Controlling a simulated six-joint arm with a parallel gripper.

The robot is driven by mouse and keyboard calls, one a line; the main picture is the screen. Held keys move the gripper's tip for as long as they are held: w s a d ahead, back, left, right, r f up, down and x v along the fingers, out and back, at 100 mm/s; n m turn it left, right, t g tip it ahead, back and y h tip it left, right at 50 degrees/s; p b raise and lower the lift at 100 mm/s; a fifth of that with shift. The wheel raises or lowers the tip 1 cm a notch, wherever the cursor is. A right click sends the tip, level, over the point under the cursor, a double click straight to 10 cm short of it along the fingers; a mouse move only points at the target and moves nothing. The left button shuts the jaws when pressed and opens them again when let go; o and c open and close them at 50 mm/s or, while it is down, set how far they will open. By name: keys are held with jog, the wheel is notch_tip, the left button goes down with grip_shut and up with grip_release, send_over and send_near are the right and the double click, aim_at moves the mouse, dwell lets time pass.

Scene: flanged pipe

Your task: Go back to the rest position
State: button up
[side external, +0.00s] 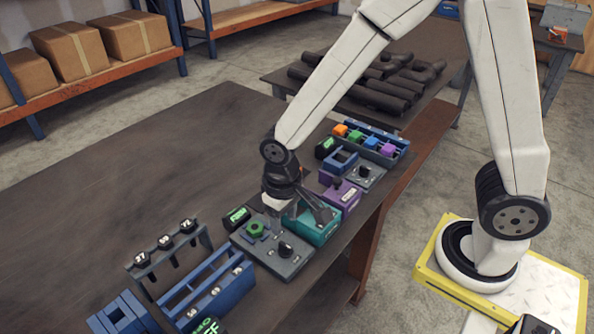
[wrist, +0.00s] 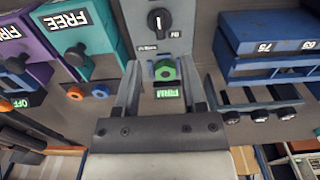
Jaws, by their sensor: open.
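My gripper (side external: 276,222) is over the grey panel (side external: 292,264) in the side view, pointing down with its jaws apart. In the wrist view my gripper (wrist: 162,68) shows two spread grey fingers with nothing held between them. The green ring-shaped part (wrist: 164,70) on the panel appears between the fingertips; it also shows in the side view (side external: 255,229). I cannot tell the exact height of the fingers above it. A black knob (wrist: 159,21) sits farther along the same panel, and a lit green display (wrist: 168,94) is beside the ring.
A teal box (side external: 318,232) and a purple box (side external: 343,195) stand close beside the gripper. Blue racks (side external: 208,288) and a post stand (side external: 165,243) are on the other side. A rack of coloured blocks (side external: 371,141) is behind. The left table top (side external: 130,160) is bare.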

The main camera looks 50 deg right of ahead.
jog(key=shift+r, duration=0.1)
dwell(0.3)
jog(key=s+d+r+t, duration=0.1)
jog(key=s+d+r, duration=0.1)
jog(key=d, duration=0.3)
jog(key=s+d+r+t, duration=0.1)
jog(key=s+d, duration=0.1)
jog(key=d, duration=0.4)
jog(key=shift+s+r+t, duration=0.2)
jog(key=shift+r+t, duration=0.1)
jog(key=shift+r, duration=0.05)
